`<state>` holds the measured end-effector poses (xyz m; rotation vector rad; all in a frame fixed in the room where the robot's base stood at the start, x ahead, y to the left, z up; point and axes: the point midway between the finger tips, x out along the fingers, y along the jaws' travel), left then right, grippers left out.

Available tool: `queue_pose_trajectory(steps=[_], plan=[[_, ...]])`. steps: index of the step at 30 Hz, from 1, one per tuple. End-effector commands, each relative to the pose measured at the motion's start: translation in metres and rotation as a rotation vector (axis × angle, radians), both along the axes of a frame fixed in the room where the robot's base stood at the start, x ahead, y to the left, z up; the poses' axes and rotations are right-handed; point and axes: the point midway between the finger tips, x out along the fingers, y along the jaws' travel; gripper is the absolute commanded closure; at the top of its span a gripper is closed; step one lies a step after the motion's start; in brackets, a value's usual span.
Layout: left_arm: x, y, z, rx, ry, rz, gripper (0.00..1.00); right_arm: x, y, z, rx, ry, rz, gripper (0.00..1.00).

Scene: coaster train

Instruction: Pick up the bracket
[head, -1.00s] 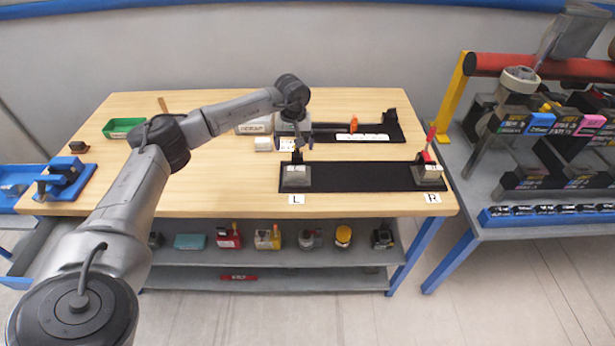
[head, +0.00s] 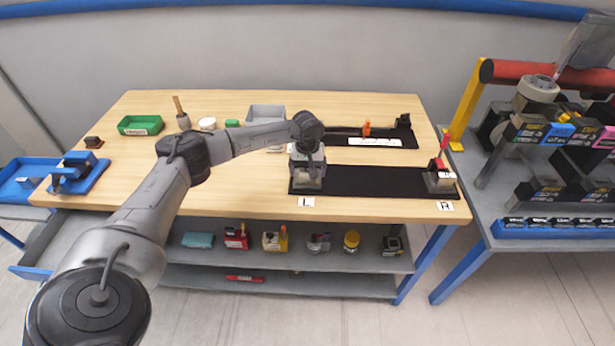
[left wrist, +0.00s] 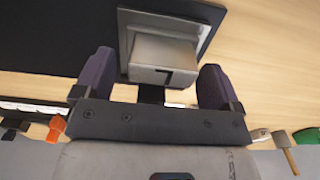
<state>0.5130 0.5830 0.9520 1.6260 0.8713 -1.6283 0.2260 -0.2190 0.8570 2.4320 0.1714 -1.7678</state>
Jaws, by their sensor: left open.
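A light grey block with a black mark (left wrist: 162,75) sits on a square grey base (left wrist: 208,17) in the left wrist view. I take it as the bracket, but cannot be sure. In the head view this block (head: 308,184) stands at the left end of the black strip (head: 375,182), behind the L label. My left gripper (left wrist: 156,64) is open, with one dark purple finger on each side of the block. Whether the fingers touch it is unclear. In the head view, my left gripper (head: 308,163) is above the block and partly hides it. My right gripper is not in view.
A similar grey block with a red part (head: 440,178) stands at the strip's right end. Behind are a second black strip with an orange piece (head: 366,128) and a grey bin (head: 265,113). A green tray (head: 140,125) is at the back left.

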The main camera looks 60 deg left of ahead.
Motion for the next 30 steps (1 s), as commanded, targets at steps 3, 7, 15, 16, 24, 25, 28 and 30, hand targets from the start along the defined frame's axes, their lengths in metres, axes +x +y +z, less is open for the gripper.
queue_pose_trajectory(steps=[3, 7, 15, 16, 24, 25, 28, 30], plan=[[-0.0001, 0.0004, -0.0083, 0.000, -0.001, 0.001, 0.11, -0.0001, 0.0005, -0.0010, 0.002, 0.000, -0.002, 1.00], [0.0000, 0.0004, -0.0083, 0.001, -0.002, 0.000, 0.11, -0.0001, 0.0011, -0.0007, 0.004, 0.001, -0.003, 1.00], [0.0000, 0.0004, -0.0081, 0.000, -0.001, 0.000, 0.31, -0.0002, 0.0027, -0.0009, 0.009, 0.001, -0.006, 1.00], [0.0000, 0.0004, -0.0081, 0.000, -0.001, 0.000, 0.34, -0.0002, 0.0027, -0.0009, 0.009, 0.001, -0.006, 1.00], [0.0000, 0.0004, -0.0080, 0.000, -0.001, 0.000, 0.59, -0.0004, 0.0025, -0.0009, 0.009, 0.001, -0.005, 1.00], [0.0000, 0.0004, -0.0080, 0.000, -0.001, 0.000, 0.62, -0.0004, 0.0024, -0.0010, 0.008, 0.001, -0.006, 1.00], [0.0000, 0.0004, -0.0080, 0.000, -0.001, 0.000, 0.72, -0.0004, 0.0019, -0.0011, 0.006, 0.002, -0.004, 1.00], [0.0000, 0.0004, -0.0080, 0.000, -0.001, 0.000, 0.79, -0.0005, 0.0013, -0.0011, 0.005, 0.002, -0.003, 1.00]])
